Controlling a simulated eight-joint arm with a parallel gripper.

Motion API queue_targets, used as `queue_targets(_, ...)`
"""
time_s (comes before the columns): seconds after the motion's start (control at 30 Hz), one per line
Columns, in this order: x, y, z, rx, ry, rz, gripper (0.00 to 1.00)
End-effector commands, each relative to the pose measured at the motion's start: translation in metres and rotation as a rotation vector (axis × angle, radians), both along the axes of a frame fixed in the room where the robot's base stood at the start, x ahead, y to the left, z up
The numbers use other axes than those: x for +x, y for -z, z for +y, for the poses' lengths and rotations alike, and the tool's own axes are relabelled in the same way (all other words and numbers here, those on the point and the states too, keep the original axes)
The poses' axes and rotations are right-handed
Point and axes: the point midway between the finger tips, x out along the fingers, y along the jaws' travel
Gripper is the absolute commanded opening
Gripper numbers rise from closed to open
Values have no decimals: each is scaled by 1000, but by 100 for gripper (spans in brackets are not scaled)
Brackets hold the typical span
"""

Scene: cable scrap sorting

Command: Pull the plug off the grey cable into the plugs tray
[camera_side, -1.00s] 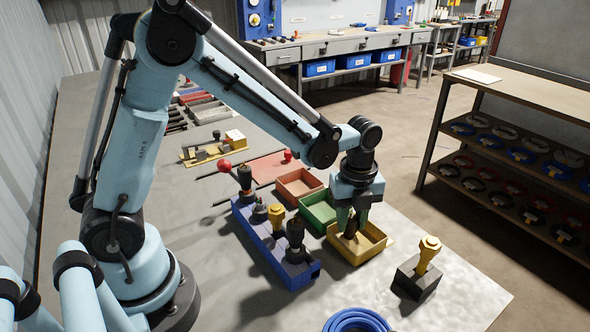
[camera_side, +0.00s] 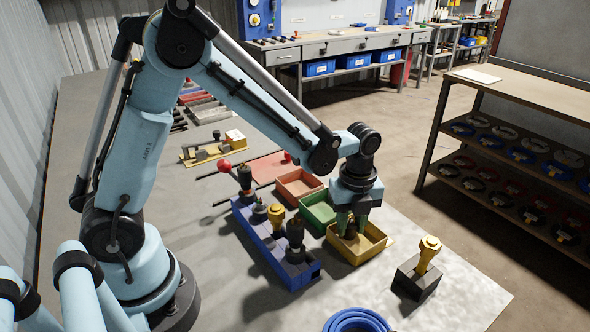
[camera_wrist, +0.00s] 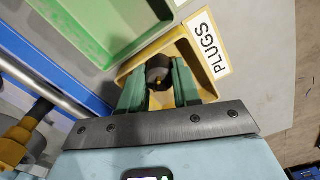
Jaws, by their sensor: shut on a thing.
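My gripper (camera_side: 350,226) is low over the yellow tray (camera_side: 373,250), its green fingers reaching inside the walls. In the wrist view the tray (camera_wrist: 205,82) carries a label reading PLUGS (camera_wrist: 208,47). My gripper (camera_wrist: 159,85) is shut on a dark round plug (camera_wrist: 157,68), which lies between the fingers within the tray's outline. A small yellow spot shows at the plug's near side. I cannot tell whether the plug touches the tray floor. I cannot make out the grey cable in either view.
A green tray (camera_side: 316,211) and a red tray (camera_side: 298,186) stand beside the yellow one. A blue rack (camera_side: 268,243) with upright tools is to their left. A black block with a yellow tool (camera_side: 428,254) stands right, and a blue coil (camera_side: 357,320) lies in front.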

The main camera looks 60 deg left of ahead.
Motion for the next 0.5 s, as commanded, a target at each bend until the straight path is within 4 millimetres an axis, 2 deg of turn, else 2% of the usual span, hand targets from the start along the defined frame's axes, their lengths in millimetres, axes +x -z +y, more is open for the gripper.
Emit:
queue_targets(0.3, 0, 0, 0, 0, 0, 0, 0)
queue_targets(0.33, 0, 0, 0, 0, 0, 0, 36)
queue_targets(0.5, 0, 0, 0, 1, 0, 1, 61)
